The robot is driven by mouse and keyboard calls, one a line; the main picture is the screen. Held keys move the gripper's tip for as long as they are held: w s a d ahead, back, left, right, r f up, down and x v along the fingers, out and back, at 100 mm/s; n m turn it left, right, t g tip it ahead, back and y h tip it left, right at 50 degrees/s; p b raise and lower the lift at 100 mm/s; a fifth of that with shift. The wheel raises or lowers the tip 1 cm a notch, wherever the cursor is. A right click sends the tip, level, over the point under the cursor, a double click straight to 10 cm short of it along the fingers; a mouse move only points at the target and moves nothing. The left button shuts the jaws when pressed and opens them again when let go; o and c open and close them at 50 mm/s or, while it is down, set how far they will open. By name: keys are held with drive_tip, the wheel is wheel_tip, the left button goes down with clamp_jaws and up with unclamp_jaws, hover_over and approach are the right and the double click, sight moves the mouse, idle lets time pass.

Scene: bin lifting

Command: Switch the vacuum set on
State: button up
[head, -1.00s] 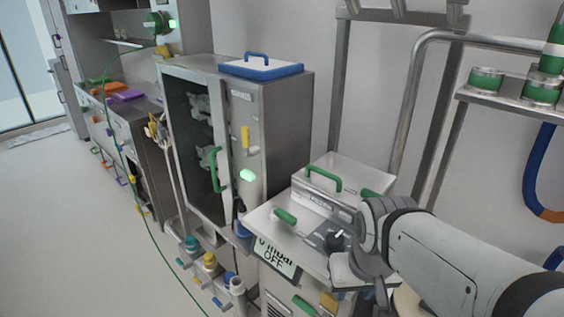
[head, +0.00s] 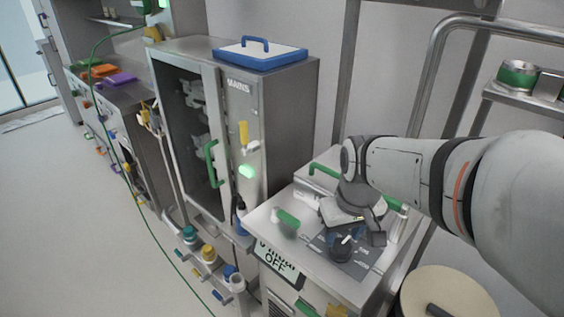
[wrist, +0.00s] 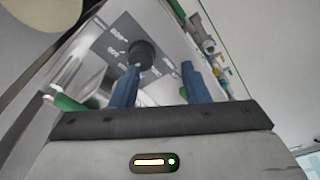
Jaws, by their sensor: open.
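The vacuum set (head: 262,218) is a steel cabinet at the lower middle of the head view. Its front display (head: 277,264) reads OFF, with the line above it blurred. A dark round knob (head: 342,248) with a white pointer sits on a grey marked panel on its top. My gripper (head: 354,228) is open and empty, just above and behind the knob. In the wrist view, my gripper's blue fingers (wrist: 159,75) stand apart, and the black knob (wrist: 141,53) shows just beyond the left finger's tip. Contact with the knob cannot be told.
A tall glass-door cabinet (head: 285,110) with a blue-rimmed lid stands left. A round beige-topped object (head: 455,292) stands at lower right.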

drive_tip(key=w+a+n+g+p, duration=0.1)
drive_tip(key=w+a+n+p, duration=0.3)
drive_tip(key=w, duration=0.6)
drive_tip(key=n+g, duration=0.1)
drive_tip(key=n, duration=0.2)
hover_over(289, 217)
wheel_tip(289, 217, down, 5)
drive_tip(key=shift+d+f+p, duration=0.1)
drive_tip(key=shift+p, duration=0.25)
drive_tip(key=shift+f, duration=0.3)
wheel_tip(289, 217, down, 7)
drive_tip(key=shift+f+p, duration=0.2)
drive_tip(key=shift+p, duration=0.3)
drive_tip(key=shift+c, duration=0.5)
clamp_jaws()
